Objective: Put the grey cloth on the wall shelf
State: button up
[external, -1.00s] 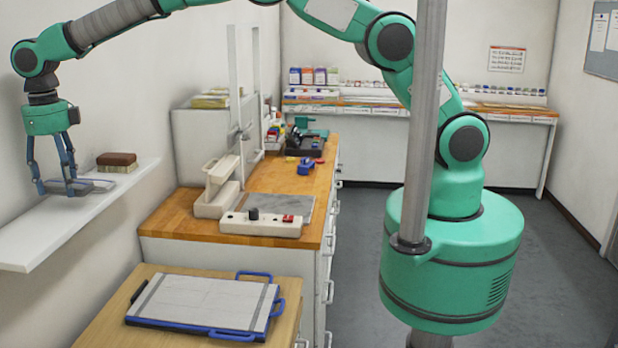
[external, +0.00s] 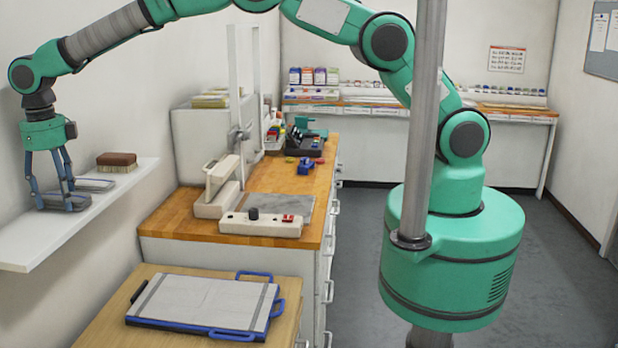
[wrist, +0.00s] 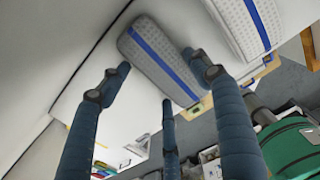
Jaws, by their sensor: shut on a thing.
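My gripper (external: 52,198) is at the wall shelf (external: 40,245), pointing down with its fingers closed around a grey folded cloth with a blue stripe (wrist: 160,58). In the external view this cloth (external: 64,203) is low at the shelf top, partly hidden by the fingers. I cannot tell whether it touches the board. In the wrist view my gripper (wrist: 160,85) has a finger on each side of the cloth and a third below it.
A second grey, blue-striped folded piece (external: 96,185) lies on the shelf just beyond the held cloth, also seen in the wrist view (wrist: 238,22). A brown brush (external: 117,160) sits behind it. The shelf's near end is bare. A worktop (external: 165,222) stands to the right.

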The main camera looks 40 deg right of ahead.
aim_at(60, 197)
jog(key=shift+f, duration=0.25)
jog(key=o, duration=1.2)
jog(key=shift+c, duration=0.2)
jog(key=shift+r, duration=0.1)
notch_tip(60, 197, up, 12)
jog(key=b, duration=0.1)
dwell(0.8)
